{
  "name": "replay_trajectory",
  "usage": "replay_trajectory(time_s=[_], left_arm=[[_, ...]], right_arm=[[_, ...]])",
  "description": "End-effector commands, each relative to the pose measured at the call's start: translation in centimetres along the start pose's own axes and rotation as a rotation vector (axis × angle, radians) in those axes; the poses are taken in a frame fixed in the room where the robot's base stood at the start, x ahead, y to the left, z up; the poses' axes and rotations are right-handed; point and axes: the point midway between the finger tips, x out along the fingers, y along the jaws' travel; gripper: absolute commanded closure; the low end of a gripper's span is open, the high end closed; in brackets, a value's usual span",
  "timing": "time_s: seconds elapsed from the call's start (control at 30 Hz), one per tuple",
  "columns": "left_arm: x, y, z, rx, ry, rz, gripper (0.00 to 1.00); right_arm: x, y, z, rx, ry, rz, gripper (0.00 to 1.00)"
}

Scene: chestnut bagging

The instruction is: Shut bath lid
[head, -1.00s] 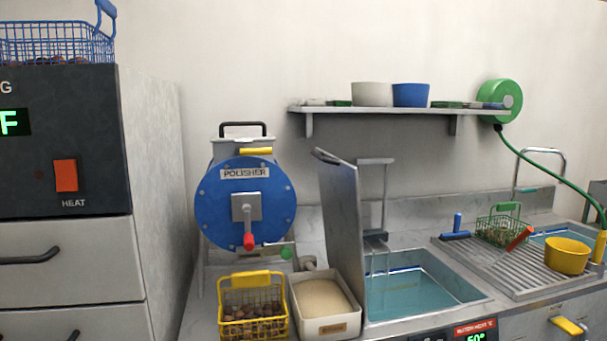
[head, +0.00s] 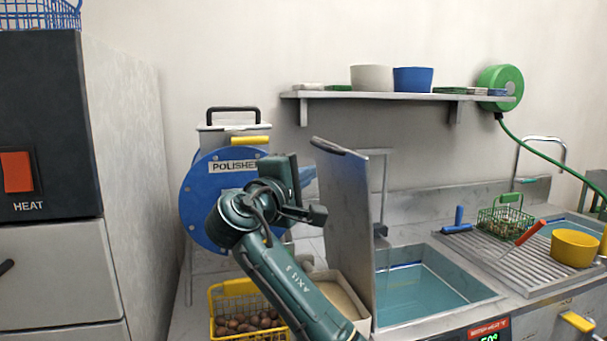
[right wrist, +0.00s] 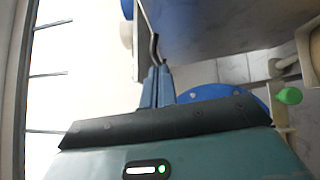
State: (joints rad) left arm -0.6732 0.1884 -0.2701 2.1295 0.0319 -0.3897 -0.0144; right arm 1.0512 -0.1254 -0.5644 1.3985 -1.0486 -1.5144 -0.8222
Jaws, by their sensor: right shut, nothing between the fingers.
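The bath lid (head: 352,230) is a grey metal panel standing open and nearly upright at the left edge of the water bath (head: 480,303). A dark handle (head: 328,147) sits at its top edge. My right gripper (head: 308,174) is just left of the lid, below handle height, and its fingers are partly hidden by the wrist. In the right wrist view the shut, empty blue-grey fingers (right wrist: 159,72) point toward the handle (right wrist: 153,47) on the lid (right wrist: 225,25). I cannot tell whether they touch it. My left gripper is out of view.
The blue polisher (head: 205,205) stands behind my right arm. A yellow basket of chestnuts (head: 222,305) and a light bin (head: 352,305) are partly covered by the arm. A drainboard (head: 510,262) with a yellow pot (head: 574,247) lies right of the bath. A shelf (head: 420,97) hangs above.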

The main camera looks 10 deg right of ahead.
Motion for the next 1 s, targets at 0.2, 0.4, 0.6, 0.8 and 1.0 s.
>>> replay_trajectory(time_s=[0.2,0.4,0.6,0.8,1.0], left_arm=[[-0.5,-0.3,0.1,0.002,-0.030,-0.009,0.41],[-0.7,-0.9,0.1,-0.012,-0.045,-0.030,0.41],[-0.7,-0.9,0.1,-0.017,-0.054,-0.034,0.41],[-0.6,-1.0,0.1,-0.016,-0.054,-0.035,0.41],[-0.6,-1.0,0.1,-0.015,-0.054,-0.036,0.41]], right_arm=[[5.0,0.3,0.1,-0.002,-0.003,0.000,1.00],[8.1,0.1,1.3,0.002,-0.001,-0.001,1.00],[9.3,0.0,2.6,0.002,0.001,-0.001,1.00],[9.5,-0.1,2.8,0.002,0.003,-0.001,1.00],[9.5,-0.1,2.8,0.002,0.002,-0.001,1.00]])
